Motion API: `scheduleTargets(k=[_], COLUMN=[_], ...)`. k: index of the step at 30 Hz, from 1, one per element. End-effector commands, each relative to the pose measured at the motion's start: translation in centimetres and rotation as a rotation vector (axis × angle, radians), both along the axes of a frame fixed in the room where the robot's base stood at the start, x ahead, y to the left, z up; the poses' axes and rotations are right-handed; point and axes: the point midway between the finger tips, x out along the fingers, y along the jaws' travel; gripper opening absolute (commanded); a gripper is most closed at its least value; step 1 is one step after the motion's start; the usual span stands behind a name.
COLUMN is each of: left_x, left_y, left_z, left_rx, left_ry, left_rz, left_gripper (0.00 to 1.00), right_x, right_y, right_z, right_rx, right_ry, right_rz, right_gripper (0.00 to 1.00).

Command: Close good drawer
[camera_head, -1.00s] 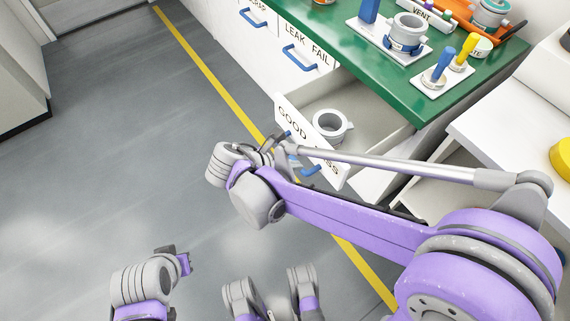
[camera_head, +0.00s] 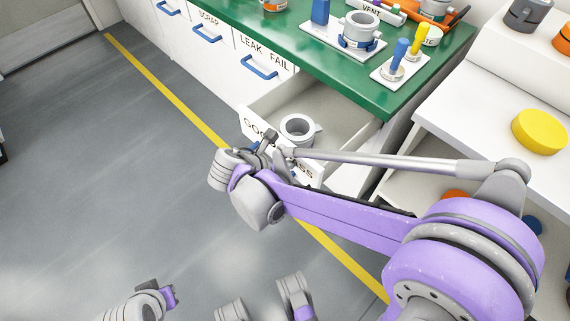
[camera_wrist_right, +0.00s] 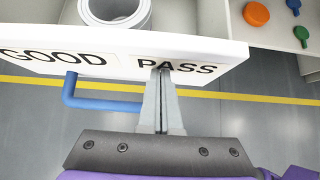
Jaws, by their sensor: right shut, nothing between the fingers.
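The good drawer (camera_head: 258,129), white and labelled "GOOD PASS", stands pulled out of the cabinet. It holds a grey ring-shaped part (camera_head: 298,128), which also shows at the top of the right wrist view (camera_wrist_right: 113,14). In that view the drawer front (camera_wrist_right: 122,50) has a blue handle (camera_wrist_right: 100,104) at its left. My right gripper (camera_wrist_right: 161,72) is shut and empty, right of the handle, its tips at the "PASS" lettering; I cannot tell whether they touch. In the head view my right gripper (camera_head: 274,146) and arm hide part of the drawer front.
A green worktop (camera_head: 345,75) with fixtures lies above the drawers. Closed drawers (camera_head: 262,62) sit to the left. A white table (camera_head: 470,115) with a yellow disc (camera_head: 540,131) stands at the right. The floor (camera_head: 110,170) in front is clear, with a yellow line.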

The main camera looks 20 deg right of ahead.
Motion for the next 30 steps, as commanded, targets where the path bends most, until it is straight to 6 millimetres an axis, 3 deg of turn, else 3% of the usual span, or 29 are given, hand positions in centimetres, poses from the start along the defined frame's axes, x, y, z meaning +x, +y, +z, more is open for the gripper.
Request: scheduleTargets(k=[8, 24, 30], left_x=[0.0, -0.1, -0.1], left_y=[0.0, 0.0, 0.0], left_z=[0.2, 0.6, 0.7], left_rx=[0.000, 0.000, 0.000], left_ry=[-0.001, -0.002, -0.002], left_rz=[0.000, 0.000, 0.000], left_gripper=[0.00, 0.00, 0.00], right_x=[1.1, 6.0, 7.6], right_y=[-3.4, -17.0, -21.3], right_z=[0.0, 0.1, 0.1], right_rx=[-0.001, -0.002, -0.002], right_ry=[0.000, 0.000, -0.001], right_rz=[-0.006, -0.008, -0.006], right_gripper=[0.00, 0.00, 0.00])
